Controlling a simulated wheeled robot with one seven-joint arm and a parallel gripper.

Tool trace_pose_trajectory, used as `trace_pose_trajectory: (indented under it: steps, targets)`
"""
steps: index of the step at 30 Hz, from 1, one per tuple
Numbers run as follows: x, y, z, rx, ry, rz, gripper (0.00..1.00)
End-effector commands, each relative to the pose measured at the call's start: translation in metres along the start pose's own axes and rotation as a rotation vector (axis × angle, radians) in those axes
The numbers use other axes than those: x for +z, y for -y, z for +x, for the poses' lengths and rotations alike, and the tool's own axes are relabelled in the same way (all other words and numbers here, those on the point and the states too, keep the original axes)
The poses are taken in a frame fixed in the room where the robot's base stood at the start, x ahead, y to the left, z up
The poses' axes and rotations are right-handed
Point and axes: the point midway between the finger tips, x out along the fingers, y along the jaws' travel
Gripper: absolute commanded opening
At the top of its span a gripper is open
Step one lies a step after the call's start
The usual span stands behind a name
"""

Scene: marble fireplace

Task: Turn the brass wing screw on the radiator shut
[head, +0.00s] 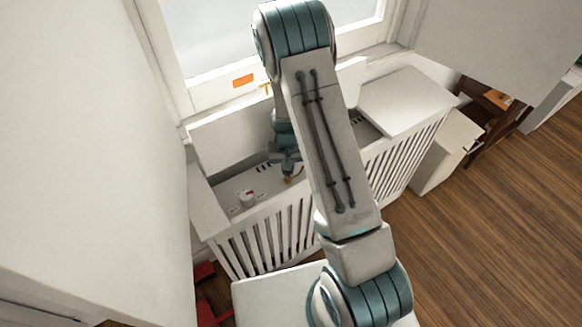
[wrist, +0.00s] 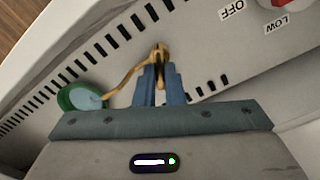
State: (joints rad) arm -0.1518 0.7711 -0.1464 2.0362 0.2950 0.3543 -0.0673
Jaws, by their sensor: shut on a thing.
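My gripper (wrist: 159,70) points at the top panel of the white radiator (wrist: 220,65). Its two blue-grey fingers are shut on the small brass wing screw (wrist: 161,52), which sits between their tips. The screw's base is partly hidden by the fingers. In the head view my gripper (head: 286,165) is over the radiator top, partly behind my arm. The radiator's slatted front (head: 262,240) shows on both sides of my arm.
A red-and-white dial (wrist: 292,4) with OFF and LOW lettering is at the wrist view's upper right. A thin yellowish strand (wrist: 127,76) runs beside the fingers, near a green-rimmed round thing (wrist: 82,97). A raised white lid (head: 405,100) covers the radiator's right part.

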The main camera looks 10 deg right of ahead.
Motion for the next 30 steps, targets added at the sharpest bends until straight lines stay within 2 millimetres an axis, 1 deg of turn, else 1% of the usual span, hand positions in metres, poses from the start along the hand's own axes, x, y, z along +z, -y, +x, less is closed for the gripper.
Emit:
trace_pose_trajectory:
  steps: [1, 21, 30]
  targets:
    - [-0.0012, -0.002, 0.0011, 0.003, -0.004, 0.047, 0.0]
    - [-0.001, 0.0025, -0.0012, -0.003, -0.003, 0.677, 0.0]
    - [-0.0015, 0.0048, -0.0019, -0.006, -0.003, 0.915, 0.0]
